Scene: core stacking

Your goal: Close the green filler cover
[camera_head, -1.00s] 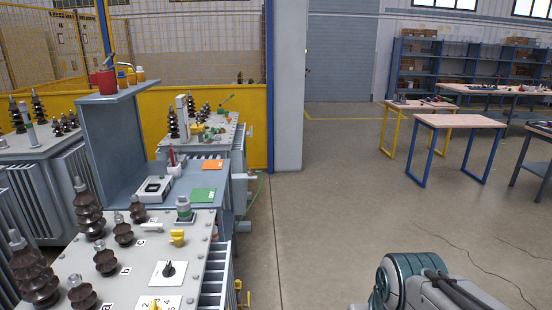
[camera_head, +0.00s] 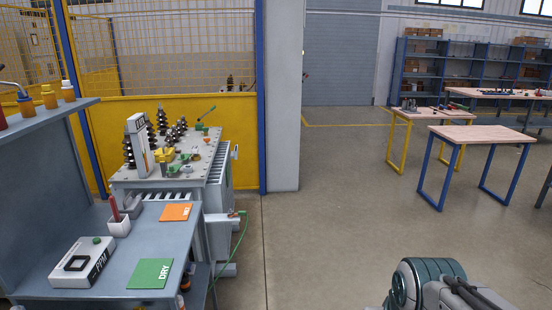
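On the transformer (camera_head: 180,170) at the back left, a small green fitting (camera_head: 199,126) with a green lever-like part slanting up to the right stands near the rear edge of the top. It may be the green filler cover, tilted up, but it is too small to be sure. A lower green part (camera_head: 185,157) and a yellow fitting (camera_head: 163,155) sit nearer the front of that top. Part of my arm shows at the bottom right. My gripper is not in view.
A grey bench (camera_head: 120,245) at the left holds a PPM meter (camera_head: 82,262), a green DRY card (camera_head: 150,273) and an orange card (camera_head: 175,212). A green hose (camera_head: 238,240) hangs beside the transformer. A pillar (camera_head: 285,100) stands behind. The floor (camera_head: 330,240) is clear at centre.

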